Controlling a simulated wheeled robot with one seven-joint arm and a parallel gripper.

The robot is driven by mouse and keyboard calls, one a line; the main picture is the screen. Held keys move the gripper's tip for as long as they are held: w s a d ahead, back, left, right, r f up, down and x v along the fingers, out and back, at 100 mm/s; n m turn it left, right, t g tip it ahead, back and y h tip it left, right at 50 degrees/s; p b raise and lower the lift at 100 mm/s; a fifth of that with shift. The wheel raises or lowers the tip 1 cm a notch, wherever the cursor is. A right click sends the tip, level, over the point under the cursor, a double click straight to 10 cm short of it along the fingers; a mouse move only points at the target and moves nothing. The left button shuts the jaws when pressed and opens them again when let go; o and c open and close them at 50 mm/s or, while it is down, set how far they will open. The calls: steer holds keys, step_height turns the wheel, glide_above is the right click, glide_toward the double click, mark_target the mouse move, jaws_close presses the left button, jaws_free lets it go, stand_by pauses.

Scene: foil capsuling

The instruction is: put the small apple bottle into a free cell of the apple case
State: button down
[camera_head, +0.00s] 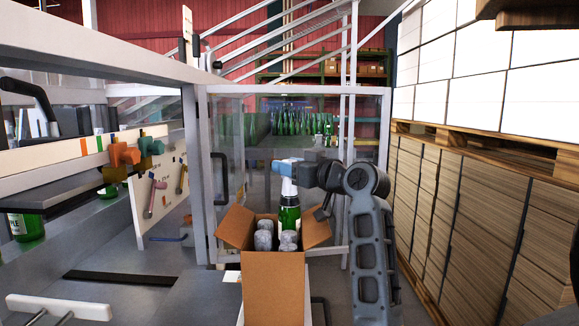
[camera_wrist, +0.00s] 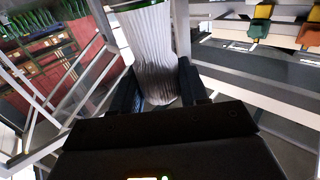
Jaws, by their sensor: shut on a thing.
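My gripper (camera_head: 288,168) is shut on the foil-covered neck of a green bottle (camera_head: 289,216) with a light label. In the wrist view, the pale, ridged foil neck of this bottle (camera_wrist: 152,50) stands between my two dark fingers (camera_wrist: 158,88). In the head view the bottle hangs roughly upright over the back right of the open cardboard case (camera_head: 275,290). Several silver-grey foil tops (camera_head: 264,238) stand inside the case. They hide the bottle's base, so I cannot tell how deep it is or which cell lies under it. The case's marking is not visible.
The case's side flaps (camera_head: 236,226) are spread outward. A glass-panelled frame (camera_head: 232,140) stands behind it. A machine bench with a green bottle (camera_head: 27,226) is at the left. Stacked cartons on pallets (camera_head: 480,200) line the right. Many green bottles (camera_head: 290,124) stand at the back.

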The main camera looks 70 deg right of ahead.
steer(key=shift+f, duration=0.3)
steer(key=shift+c, duration=2.4)
jaws_free()
steer(key=shift+f, duration=0.15)
steer(key=b+v, duration=0.1)
steer(key=v, duration=0.6)
steer(key=shift+s+a, duration=0.2)
steer(key=shift+s, duration=0.15)
